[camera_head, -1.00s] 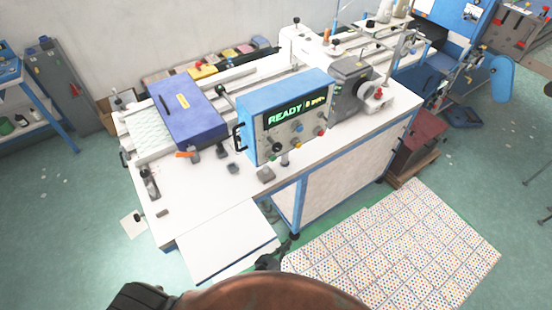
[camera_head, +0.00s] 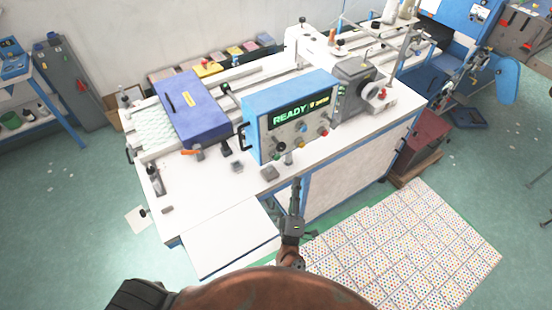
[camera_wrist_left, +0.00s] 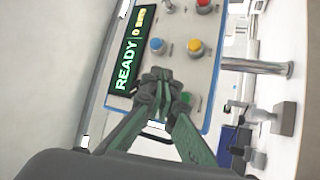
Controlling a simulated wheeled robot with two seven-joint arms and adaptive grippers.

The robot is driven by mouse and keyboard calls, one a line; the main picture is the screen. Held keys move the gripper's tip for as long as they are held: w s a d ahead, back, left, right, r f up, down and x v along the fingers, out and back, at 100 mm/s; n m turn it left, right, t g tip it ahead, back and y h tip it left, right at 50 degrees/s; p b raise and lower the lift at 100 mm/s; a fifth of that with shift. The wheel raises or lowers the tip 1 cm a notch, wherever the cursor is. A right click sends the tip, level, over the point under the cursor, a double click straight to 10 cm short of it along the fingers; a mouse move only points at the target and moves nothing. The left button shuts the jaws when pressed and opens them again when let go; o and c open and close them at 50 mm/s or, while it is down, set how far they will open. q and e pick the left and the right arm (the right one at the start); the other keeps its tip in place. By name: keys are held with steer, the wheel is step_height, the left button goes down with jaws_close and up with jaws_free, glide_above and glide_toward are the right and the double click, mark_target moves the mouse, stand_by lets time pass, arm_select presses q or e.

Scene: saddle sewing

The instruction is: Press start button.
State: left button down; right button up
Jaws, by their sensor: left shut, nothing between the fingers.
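The control box (camera_head: 292,113) has a blue top and a lit display (camera_head: 297,112) reading READY; the display also shows in the left wrist view (camera_wrist_left: 130,50). Below it are a green button (camera_head: 278,156), a blue button (camera_head: 303,127), a yellow button (camera_head: 299,144) and a red button (camera_head: 323,132). My left gripper (camera_head: 296,183) is shut and empty, below and in front of the panel. In the left wrist view its fingertips (camera_wrist_left: 157,75) overlap the panel between display and buttons. The green button (camera_wrist_left: 185,98) is partly hidden by a finger. No contact is discernible. My right gripper is out of view.
The control box stands on a white worktable (camera_head: 215,183). A blue-purple cover (camera_head: 190,105) is left of it, a grey motor unit (camera_head: 355,90) right of it. A white board (camera_head: 230,235) juts out at the front.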

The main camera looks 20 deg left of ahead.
mark_target(277, 158)
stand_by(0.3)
arm_select(q)
steer(key=w+a, duration=0.5)
steer(key=a, duration=0.2)
steer(key=shift+w, duration=0.25)
steer(key=shift+d, duration=0.1)
stand_by(0.9)
stand_by(0.4)
steer(key=shift+w+a, duration=0.25)
steer(key=shift+a, duration=0.1)
stand_by(0.4)
